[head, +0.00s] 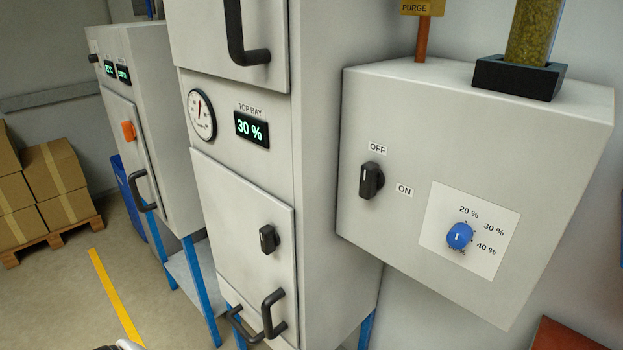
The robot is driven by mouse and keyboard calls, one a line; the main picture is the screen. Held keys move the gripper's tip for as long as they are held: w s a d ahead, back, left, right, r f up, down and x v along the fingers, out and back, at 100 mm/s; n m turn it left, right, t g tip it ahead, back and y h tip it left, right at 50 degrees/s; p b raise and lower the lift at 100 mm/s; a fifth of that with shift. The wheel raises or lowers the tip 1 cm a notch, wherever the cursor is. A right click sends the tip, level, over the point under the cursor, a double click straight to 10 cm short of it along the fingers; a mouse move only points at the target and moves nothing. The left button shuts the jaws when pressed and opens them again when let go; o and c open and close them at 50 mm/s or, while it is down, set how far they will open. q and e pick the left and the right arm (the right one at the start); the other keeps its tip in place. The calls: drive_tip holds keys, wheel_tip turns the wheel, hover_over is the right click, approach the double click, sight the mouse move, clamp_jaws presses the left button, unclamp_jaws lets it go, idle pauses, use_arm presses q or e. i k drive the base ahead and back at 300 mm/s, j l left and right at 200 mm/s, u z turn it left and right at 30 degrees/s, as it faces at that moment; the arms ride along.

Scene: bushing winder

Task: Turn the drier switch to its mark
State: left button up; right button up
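The drier switch (371,180) is a black rotary knob on the front of the light grey box at the right. Its grip stands about upright, with a pale line on it, and its upper end is toward the OFF label (377,147). The ON label (404,190) is to the right of the knob. No gripper fingers show in this view. Only a small white and dark piece, perhaps of my arm, shows at the bottom left edge.
A blue dial (459,236) with percent marks sits right of the switch. A tall grey cabinet (330,130) stands left of the box, with handles (270,312) sticking out and a display (251,129) reading 30 %. The space before the switch looks clear.

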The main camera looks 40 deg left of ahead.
sight(372, 178)
drive_tip(key=j+u, duration=0.15)
drive_tip(key=u, duration=0.8)
drive_tip(key=k+j+u, duration=0.4)
drive_tip(key=j, duration=0.25)
drive_tip(key=k+j+u, duration=0.2)
drive_tip(key=j, duration=0.15)
drive_tip(key=i, duration=0.1)
